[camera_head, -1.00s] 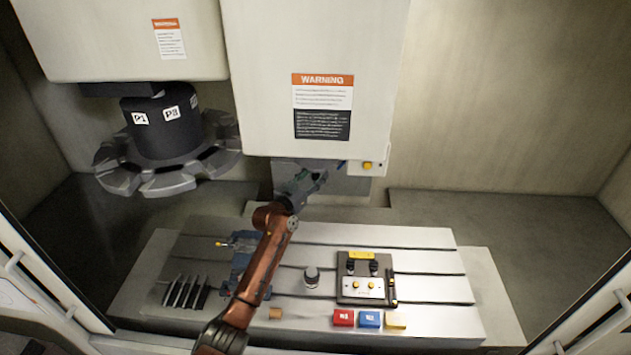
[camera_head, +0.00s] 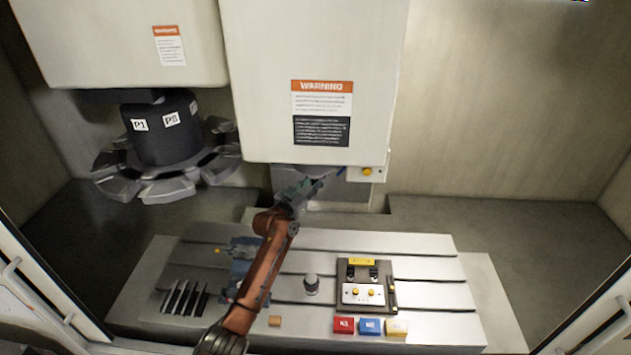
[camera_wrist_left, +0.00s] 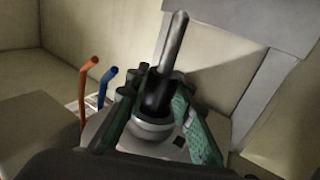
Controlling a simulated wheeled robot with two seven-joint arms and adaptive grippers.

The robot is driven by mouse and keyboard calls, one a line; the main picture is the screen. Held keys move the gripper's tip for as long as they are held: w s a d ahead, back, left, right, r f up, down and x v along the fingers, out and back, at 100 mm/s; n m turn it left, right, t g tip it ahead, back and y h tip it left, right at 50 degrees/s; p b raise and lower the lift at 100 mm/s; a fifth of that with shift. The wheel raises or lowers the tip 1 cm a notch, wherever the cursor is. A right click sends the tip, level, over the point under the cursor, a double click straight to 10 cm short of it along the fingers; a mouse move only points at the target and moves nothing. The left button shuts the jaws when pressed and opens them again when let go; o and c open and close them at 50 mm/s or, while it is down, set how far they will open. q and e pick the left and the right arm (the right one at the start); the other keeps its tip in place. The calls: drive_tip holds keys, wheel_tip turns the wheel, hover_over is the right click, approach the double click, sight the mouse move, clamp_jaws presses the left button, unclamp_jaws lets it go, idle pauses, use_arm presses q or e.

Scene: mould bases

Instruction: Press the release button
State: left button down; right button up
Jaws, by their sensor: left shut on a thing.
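The release button (camera_head: 367,171) is a yellow round button on a small pale box at the lower right of the white spindle housing in the head view. My left gripper (camera_head: 312,187) is just below the spindle housing, left of the button and apart from it. In the left wrist view its green-padded fingers (camera_wrist_left: 156,95) are shut on a tool (camera_wrist_left: 173,45) with a bright metal shank and dark collar. A round metal part (camera_wrist_left: 150,128) shows behind the collar; I cannot tell whether the tool is seated in the spindle. My right gripper is not in view.
The slotted machine table (camera_head: 425,245) bears a dark fixture (camera_head: 347,298), a small cylinder (camera_head: 311,284) and red, blue and yellow blocks (camera_head: 370,327). A tool carousel (camera_head: 165,165) hangs at left. Orange and blue hoses (camera_wrist_left: 107,80) show in the left wrist view.

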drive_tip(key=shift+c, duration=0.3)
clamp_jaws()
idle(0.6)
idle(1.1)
